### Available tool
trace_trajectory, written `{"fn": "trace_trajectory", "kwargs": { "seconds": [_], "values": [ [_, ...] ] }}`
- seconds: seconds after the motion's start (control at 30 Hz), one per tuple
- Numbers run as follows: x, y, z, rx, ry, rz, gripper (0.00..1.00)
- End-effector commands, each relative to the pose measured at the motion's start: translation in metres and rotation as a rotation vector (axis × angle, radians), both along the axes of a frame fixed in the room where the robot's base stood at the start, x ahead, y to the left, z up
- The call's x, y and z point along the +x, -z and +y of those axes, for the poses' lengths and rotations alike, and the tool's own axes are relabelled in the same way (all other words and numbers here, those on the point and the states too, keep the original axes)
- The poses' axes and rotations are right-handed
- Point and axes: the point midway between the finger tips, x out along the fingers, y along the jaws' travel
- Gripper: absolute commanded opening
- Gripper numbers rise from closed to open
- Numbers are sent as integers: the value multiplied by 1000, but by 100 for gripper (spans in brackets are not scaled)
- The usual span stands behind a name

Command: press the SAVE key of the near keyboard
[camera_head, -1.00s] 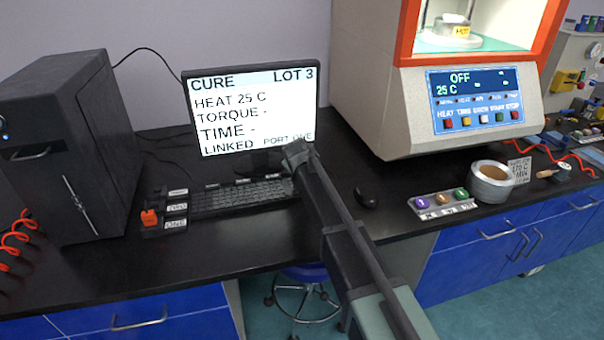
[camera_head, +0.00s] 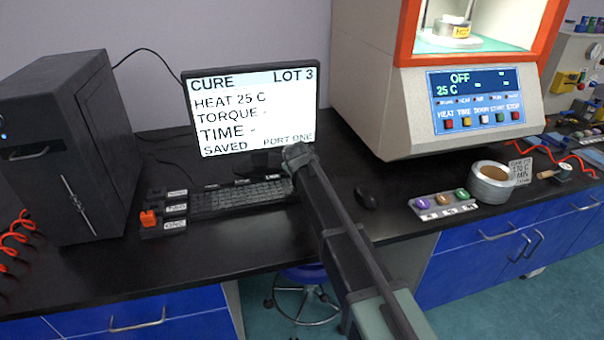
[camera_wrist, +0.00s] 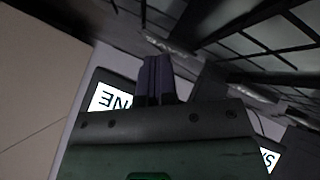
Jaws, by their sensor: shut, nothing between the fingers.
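The near keyboard (camera_head: 235,199) is black and lies in front of the monitor on the black bench. In the head view my arm's end covers the keyboard's right end and hides the fingertips. Dark keys (camera_wrist: 270,40) fill the upper right of the wrist view; I cannot tell whether the fingertips touch one. The monitor (camera_head: 250,110) reads SAVED, PORT ONE.
A black computer tower (camera_head: 70,150) stands left.

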Motion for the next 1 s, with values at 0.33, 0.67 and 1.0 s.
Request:
{"fn": "trace_trajectory", "kwargs": {
  "seconds": [0.33, 0.67, 1.0],
  "values": [
    [0, -5, 0, -1, 1, 1, 0],
    [0, -17, 0, 0, 0, 0, 0],
    [0, -26, 0, 0, 0, 0, 0]
  ]
}}
